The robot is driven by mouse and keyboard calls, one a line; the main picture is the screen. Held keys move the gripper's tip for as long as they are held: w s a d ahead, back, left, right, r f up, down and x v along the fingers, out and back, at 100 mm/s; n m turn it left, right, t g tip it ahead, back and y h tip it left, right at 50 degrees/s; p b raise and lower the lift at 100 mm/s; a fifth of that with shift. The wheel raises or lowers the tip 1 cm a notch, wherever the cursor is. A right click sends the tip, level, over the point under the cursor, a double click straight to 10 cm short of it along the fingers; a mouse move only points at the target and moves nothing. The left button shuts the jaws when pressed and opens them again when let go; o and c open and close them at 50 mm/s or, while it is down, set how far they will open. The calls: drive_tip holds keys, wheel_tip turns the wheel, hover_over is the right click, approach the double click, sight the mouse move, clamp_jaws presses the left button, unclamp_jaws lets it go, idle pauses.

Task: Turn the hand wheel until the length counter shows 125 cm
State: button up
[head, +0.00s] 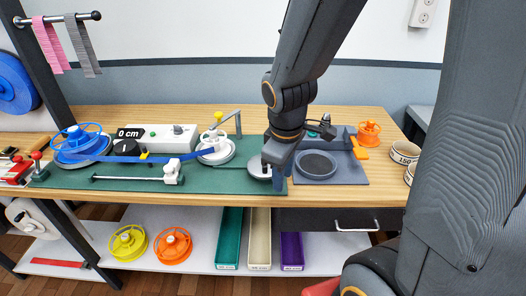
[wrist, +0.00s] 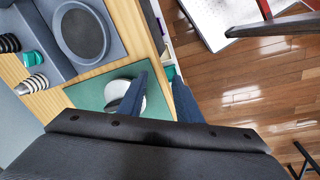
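The length counter (head: 130,133) in the head view reads 0 cm. A grey wheel (head: 216,155) with a yellow-topped post stands right of it, at the end of the blue strap (head: 190,157). A round grey disc (head: 256,169) sits at the right end of the green mat, partly hidden by my gripper (head: 267,172). I cannot tell for certain which round part is the hand wheel. In the wrist view, my gripper's two blue fingers (wrist: 161,72) are apart with nothing between their tips. One finger overlaps the pale disc (wrist: 122,96); contact cannot be told.
A blue reel (head: 80,155) feeds the strap at left on the green mat (head: 115,182). A grey tray with a dark round pad (head: 317,165) lies right of my gripper, with an orange spool (head: 369,132) behind. Coloured bins (head: 229,240) stand on the shelf below.

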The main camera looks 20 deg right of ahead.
drive_tip(key=w+r+n+p, duration=0.1)
drive_tip(key=w+n, duration=0.2)
drive_tip(key=n, duration=0.5)
drive_tip(key=w+a+r+n+t+p, duration=0.1)
drive_tip(key=w+n, duration=0.2)
drive_tip(key=n, duration=0.5)
drive_tip(key=w+r+n+t+p, duration=0.1)
drive_tip(key=w+n+p, duration=0.1)
drive_tip(key=w+n, duration=0.2)
drive_tip(key=shift+a+r+n, duration=0.1)
drive_tip(key=shift+a+n, duration=0.05)
drive_tip(key=shift+n, duration=0.8)
drive_tip(key=shift+a+r+n, duration=0.1)
drive_tip(key=shift+n, duration=0.85)
drive_tip(key=shift+w+f+t+b, duration=0.15)
drive_tip(key=shift+f+t+b, duration=0.2)
drive_tip(key=shift+f, duration=0.1)
drive_tip(key=shift+b+x, duration=2)
drive_tip(key=shift+x, duration=1.45)
drive_tip(key=shift+d, duration=0.15)
drive_tip(key=shift+c, duration=0.4)
clamp_jaws()
